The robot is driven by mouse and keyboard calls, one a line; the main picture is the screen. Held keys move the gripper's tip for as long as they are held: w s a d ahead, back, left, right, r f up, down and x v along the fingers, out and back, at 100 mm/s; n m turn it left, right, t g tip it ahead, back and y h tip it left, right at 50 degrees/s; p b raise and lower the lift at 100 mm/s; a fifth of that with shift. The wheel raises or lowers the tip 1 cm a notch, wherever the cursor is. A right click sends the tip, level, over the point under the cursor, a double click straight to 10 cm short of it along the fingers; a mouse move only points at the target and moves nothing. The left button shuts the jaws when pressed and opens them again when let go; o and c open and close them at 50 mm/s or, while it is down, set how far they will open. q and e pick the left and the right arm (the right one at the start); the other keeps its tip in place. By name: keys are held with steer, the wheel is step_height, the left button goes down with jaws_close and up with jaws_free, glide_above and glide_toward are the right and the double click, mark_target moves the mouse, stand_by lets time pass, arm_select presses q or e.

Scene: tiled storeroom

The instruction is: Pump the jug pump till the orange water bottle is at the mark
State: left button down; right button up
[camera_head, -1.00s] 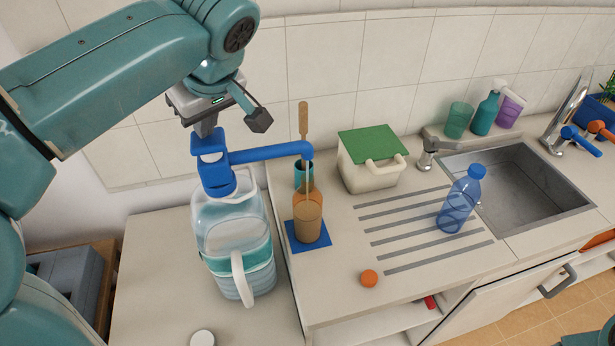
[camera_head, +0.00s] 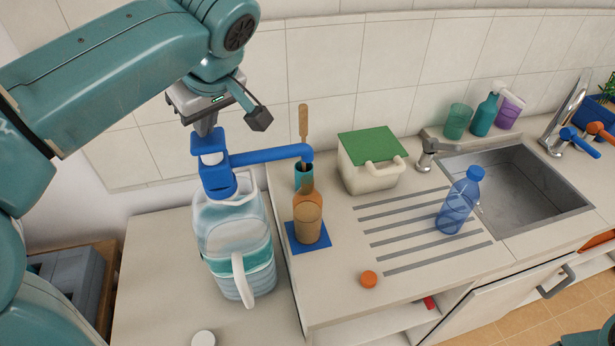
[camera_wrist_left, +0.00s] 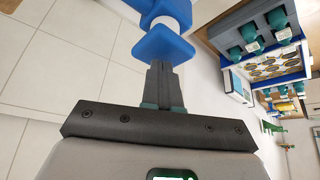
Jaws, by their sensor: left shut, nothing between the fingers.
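The clear water jug (camera_head: 232,240) with a teal band and white handle stands on the left counter. The blue pump (camera_head: 216,175) sits on its neck, with its spout (camera_head: 272,154) reaching right, above the orange water bottle (camera_head: 308,222). The bottle stands upright, uncapped, on a blue square mat (camera_head: 322,243); a darker fill shows in its lower body, but I cannot make out the mark. My left gripper (camera_head: 206,130) is shut and empty, pointing down at the pump head; in the left wrist view its fingertips (camera_wrist_left: 161,70) appear at the blue pump head (camera_wrist_left: 163,42). My right gripper is out of view.
A teal cup (camera_head: 303,177) with a wooden-handled tool stands behind the bottle. A green-lidded container (camera_head: 372,160), blue bottle (camera_head: 460,203) and sink (camera_head: 520,190) are to the right. An orange cap (camera_head: 369,279) and white cap (camera_head: 203,338) lie in front.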

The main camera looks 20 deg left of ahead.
arm_select(q)
step_height(320, 180, up, 6)
steer(key=p, duration=0.5)
steer(key=shift+r, duration=0.15)
